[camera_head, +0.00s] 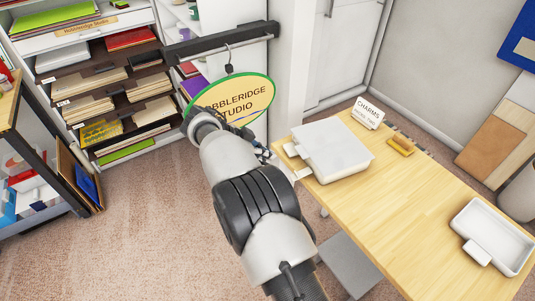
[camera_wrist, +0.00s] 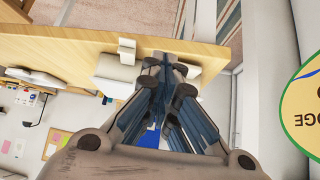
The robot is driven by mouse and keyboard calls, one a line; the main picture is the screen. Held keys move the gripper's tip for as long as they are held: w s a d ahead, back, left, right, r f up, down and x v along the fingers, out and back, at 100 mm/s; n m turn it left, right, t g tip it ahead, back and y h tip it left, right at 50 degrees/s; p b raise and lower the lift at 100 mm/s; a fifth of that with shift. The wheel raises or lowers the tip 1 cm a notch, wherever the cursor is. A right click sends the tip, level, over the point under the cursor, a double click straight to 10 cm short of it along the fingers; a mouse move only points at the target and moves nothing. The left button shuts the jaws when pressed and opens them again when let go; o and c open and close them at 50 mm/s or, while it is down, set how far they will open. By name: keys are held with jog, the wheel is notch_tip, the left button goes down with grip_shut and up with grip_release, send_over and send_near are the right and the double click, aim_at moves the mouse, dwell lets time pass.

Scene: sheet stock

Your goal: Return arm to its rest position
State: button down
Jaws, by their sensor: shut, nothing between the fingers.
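My arm reaches forward from the bottom of the head view, past the left edge of the wooden table (camera_head: 385,222). My gripper (camera_wrist: 168,80) is shut and empty in the wrist view. In the head view my gripper (camera_head: 262,154) is mostly hidden behind my own wrist, close to the left end of a white lidded box (camera_head: 338,148). I cannot tell from the head view whether it touches the box. The oval sign (camera_head: 252,92) hangs just beyond my wrist, which overlaps its lower left part. The sign also shows at the right edge of the wrist view (camera_wrist: 303,98).
On the table are a small "CHARMS" sign (camera_head: 368,112), a yellow-brown block (camera_head: 401,144) and a shallow white tray (camera_head: 508,232). Shelves with paper stock (camera_head: 110,85) stand at the back left. A dark rail (camera_head: 222,40) holds the sign. The carpet (camera_head: 130,240) at left is clear.

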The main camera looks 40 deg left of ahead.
jog(key=w+d+r+n+g, duration=0.1)
jog(key=w+d+r, duration=0.2)
jog(key=d+r, duration=0.6)
jog(key=w+d+r+n+g, duration=0.1)
jog(key=w+d+r+g, duration=0.15)
jog(key=d+r, duration=0.7)
jog(key=s+d+r+n+y, duration=0.1)
jog(key=s+d+r, duration=0.15)
jog(key=d, duration=0.75)
jog(key=s+d+r+n+y, duration=0.15)
jog(key=s+d, duration=0.25)
jog(key=d, duration=0.5)
jog(key=s+d+f+n+y, duration=0.1)
jog(key=s+d, duration=0.5)
jog(key=s, duration=0.4)
jog(key=s+d+f, duration=0.2)
jog(key=s+d, duration=0.5)
jog(key=s, duration=0.3)
jog(key=shift+s+d+n+t+y, duration=0.15)
jog(key=shift+d+n+t+y, duration=0.2)
jog(key=shift+t, duration=0.1)
jog(key=shift+a, duration=0.2)
